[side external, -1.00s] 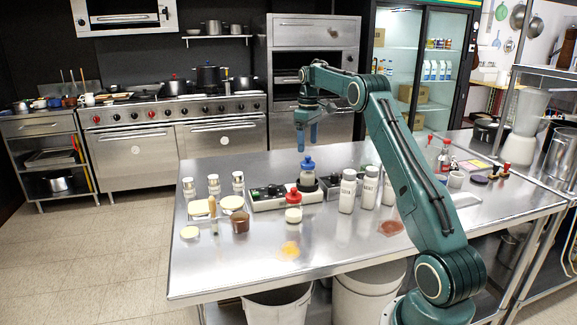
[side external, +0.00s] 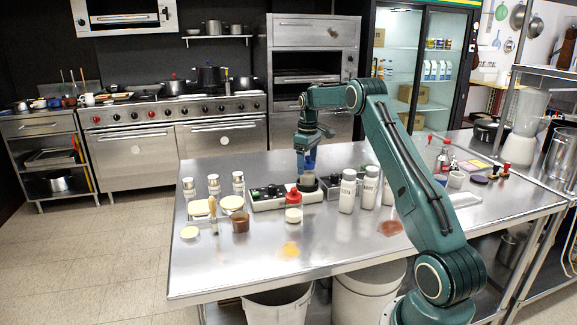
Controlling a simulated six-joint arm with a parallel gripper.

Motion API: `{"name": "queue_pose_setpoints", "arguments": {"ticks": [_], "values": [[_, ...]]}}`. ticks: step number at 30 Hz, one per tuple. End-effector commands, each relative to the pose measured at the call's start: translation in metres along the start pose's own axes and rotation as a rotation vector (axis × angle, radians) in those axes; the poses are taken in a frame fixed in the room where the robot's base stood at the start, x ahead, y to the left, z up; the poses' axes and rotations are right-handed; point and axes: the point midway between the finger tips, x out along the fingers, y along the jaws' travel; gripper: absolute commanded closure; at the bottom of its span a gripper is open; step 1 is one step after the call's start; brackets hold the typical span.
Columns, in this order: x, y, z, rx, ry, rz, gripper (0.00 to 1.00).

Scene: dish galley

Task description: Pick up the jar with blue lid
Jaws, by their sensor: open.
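The jar with the blue lid (side external: 308,179) stands on the steel table, just behind a red-lidded jar. Its lid is mostly hidden by my gripper, and only part of its pale body shows. My gripper (side external: 306,168) points straight down over this jar, with its blue fingers at the height of the lid. The fingers are open. I cannot tell from this view whether they touch the lid.
The red-lidded jar (side external: 293,196) is close in front of my gripper. White shaker bottles (side external: 348,191) stand to the right and small jars (side external: 238,180) to the left.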

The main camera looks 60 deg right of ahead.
Motion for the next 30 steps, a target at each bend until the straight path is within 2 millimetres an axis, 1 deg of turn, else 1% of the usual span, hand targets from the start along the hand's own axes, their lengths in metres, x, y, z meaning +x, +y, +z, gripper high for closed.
{"name": "queue_pose_setpoints", "arguments": {"ticks": [1,3,6,9,25,26,30], "values": [[0.007,-0.001,0.001,0.000,-0.003,-0.003,0.23],[0.015,-0.001,0.001,0.000,-0.002,-0.002,0.23],[0.026,-0.001,0.001,0.000,-0.001,-0.001,0.23],[0.032,-0.001,0.001,0.000,-0.001,-0.001,0.23],[0.034,-0.001,0.001,0.000,0.000,0.000,0.23],[0.034,-0.001,0.001,0.000,0.000,0.000,0.25],[0.034,-0.001,0.001,0.000,0.000,0.000,0.53]]}}
